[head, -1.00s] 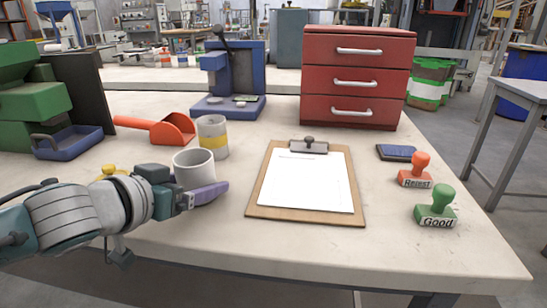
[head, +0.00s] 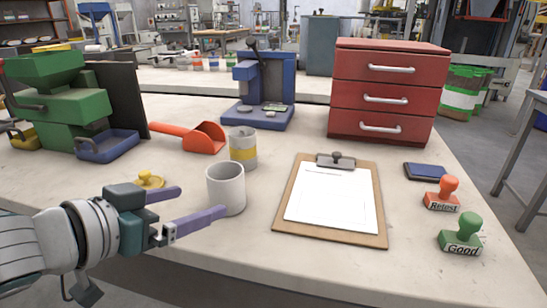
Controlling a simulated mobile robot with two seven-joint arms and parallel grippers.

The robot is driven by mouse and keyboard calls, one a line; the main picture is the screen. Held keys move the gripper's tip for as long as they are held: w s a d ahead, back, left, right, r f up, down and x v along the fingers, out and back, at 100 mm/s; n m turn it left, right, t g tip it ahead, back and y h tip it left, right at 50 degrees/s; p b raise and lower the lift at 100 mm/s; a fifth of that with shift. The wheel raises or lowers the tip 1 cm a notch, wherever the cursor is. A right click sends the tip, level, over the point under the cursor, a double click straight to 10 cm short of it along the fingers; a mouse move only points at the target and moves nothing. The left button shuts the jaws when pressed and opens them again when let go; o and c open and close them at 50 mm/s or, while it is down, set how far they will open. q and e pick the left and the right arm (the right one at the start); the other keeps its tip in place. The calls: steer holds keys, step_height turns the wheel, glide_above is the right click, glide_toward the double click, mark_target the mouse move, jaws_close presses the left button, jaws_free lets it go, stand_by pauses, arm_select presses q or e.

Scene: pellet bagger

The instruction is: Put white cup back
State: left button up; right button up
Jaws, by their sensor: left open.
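The white cup (head: 226,189) stands upright on the bench, left of the clipboard and in front of a grey cup with a yellow band (head: 243,148). My left gripper (head: 202,203) is open, its two purple fingers pointing right toward the white cup. The near finger's tip lies by the cup's front left side; I cannot tell if it touches. The far finger's tip is left of the cup and apart from it. Nothing is between the fingers. My right gripper is not in view.
A clipboard (head: 283,222) lies right of the cup. An orange scoop (head: 205,138), a blue press (head: 262,92) and a red drawer unit (head: 386,92) stand behind. Red (head: 443,194) and green (head: 462,234) stamps are at right. A small yellow weight-like object (head: 150,180) sits beyond the gripper.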

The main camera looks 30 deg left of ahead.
arm_select(q)
steer(key=shift+v, duration=1.25)
steer(key=s+d+f+g, duration=0.1)
steer(key=s+d+g, duration=0.4)
steer(key=s, duration=0.3)
steer(key=s+d+f+m+g, duration=0.1)
steer(key=s+d+g, duration=0.3)
steer(key=s, duration=0.4)
steer(key=shift+d+f+m+g, duration=0.3)
steer(key=shift+d+g, duration=0.1)
steer(key=shift+d, duration=0.3)
